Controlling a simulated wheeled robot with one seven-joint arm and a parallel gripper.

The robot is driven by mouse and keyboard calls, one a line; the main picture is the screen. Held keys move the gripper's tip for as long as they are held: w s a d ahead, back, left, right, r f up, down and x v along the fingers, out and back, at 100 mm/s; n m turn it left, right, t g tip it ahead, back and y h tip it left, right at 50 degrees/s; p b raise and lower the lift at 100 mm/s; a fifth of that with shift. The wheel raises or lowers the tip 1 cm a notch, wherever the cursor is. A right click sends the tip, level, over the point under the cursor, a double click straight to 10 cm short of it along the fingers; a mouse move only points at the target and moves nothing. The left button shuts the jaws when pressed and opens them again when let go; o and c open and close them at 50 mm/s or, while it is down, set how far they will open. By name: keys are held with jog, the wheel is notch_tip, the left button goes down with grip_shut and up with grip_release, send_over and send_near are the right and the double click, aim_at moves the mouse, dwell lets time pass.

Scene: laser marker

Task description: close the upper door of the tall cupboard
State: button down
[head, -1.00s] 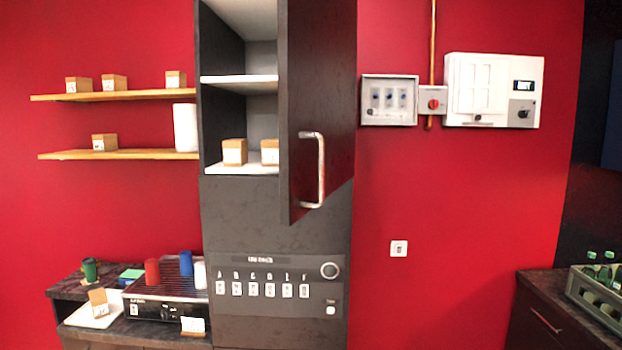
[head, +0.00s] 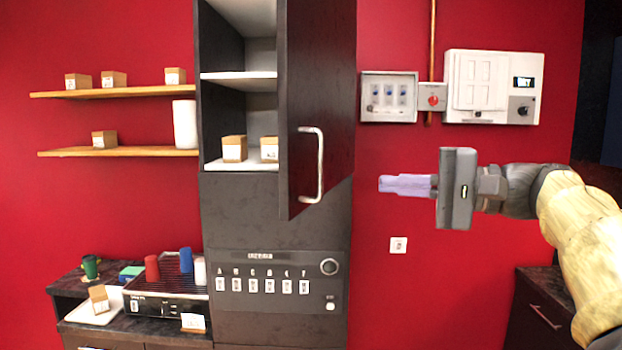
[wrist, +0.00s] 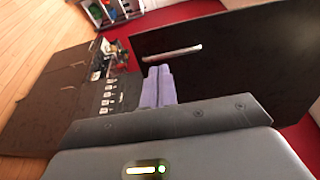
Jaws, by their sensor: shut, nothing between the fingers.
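The tall dark cupboard (head: 240,212) stands in the middle of the head view. Its upper door (head: 320,100) is hinged on the right and stands open, swung out toward the camera. A silver bar handle (head: 320,165) is on the door's face. My gripper (head: 382,184) is to the right of the door, apart from it in the picture, with its fingers pointing left. It is shut and empty. In the wrist view the shut purple fingers (wrist: 158,84) appear just below the handle (wrist: 172,53) on the dark door (wrist: 240,60); whether they touch is not clear.
Inside the cupboard, small boxes (head: 234,149) stand on a white shelf. Wall shelves (head: 120,152) and a counter with cups (head: 152,268) are at left. Electrical boxes (head: 492,88) hang on the red wall behind my gripper. A dark cabinet (head: 535,310) stands at lower right.

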jog(key=shift+s+r, duration=0.2)
jog(key=shift+r, duration=0.2)
jog(key=p, duration=0.6)
send_near(293, 173)
jog(key=x, duration=0.5)
jog(key=shift+w+a+r, duration=0.1)
jog(key=shift+a+r, duration=0.1)
jog(key=shift+a, duration=0.1)
jog(key=shift+w+a+f, duration=0.1)
jog(key=shift+w+a, duration=0.1)
jog(key=shift+a, duration=0.35)
jog(key=shift+f, duration=0.1)
jog(key=shift+a, duration=0.1)
